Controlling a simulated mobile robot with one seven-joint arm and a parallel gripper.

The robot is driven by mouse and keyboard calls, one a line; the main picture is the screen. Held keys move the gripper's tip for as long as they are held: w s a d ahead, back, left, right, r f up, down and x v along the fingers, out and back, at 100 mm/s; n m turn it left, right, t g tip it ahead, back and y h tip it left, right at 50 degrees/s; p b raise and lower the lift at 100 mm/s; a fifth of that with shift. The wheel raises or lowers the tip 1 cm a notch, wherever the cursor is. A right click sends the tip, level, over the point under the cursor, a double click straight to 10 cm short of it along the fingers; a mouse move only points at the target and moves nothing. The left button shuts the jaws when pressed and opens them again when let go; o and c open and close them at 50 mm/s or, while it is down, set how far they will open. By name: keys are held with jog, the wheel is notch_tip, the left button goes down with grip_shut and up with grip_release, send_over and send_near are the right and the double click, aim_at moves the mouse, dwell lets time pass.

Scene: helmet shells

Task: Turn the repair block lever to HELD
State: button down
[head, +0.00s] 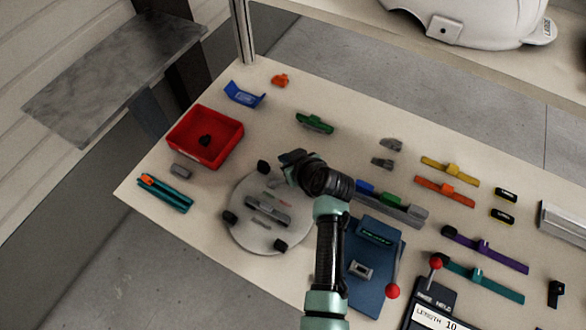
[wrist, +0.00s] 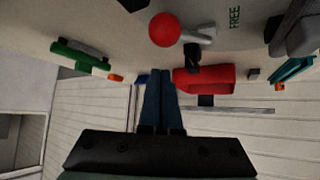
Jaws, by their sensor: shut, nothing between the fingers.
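The lever shows in the wrist view as a red ball knob (wrist: 165,29) on a short grey arm (wrist: 202,35). The printed word FREE (wrist: 235,17) is near the grey arm; I cannot read HELD there. The lever seems to belong to the round grey plate (head: 240,225), which carries a grey block (head: 268,211). In the head view my gripper hides the knob. My gripper (head: 290,157) is shut and empty over the plate's far right edge. In the wrist view its fingers (wrist: 160,75) end close to the knob, with a visible gap.
Black posts (head: 281,245) stand around the plate's rim. A red bin (head: 188,146), a teal holder (head: 165,195) and a green part (head: 314,123) are nearby. On the right, a blue fixture (head: 372,300) and a black box (head: 420,322) have red-knobbed levers.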

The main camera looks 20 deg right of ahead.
jog(key=s, duration=0.1)
jog(key=s+f, duration=0.1)
jog(key=s, duration=0.1)
jog(key=shift+d+p, duration=0.2)
jog(key=shift+p, duration=0.15)
jog(key=shift+f, duration=0.15)
jog(key=shift+s+f+b, duration=0.3)
jog(key=shift+s+b, duration=0.05)
jog(key=shift+s, duration=0.3)
jog(key=shift+a, duration=0.1)
jog(key=w+r, duration=0.1)
jog(key=w, duration=0.1)
jog(key=w+r, duration=0.1)
jog(key=shift+w+r+p, duration=0.35)
jog(key=shift+p, duration=0.05)
jog(key=v, duration=0.9)
jog(key=shift+s+a+r, duration=0.2)
jog(key=shift+w, duration=0.1)
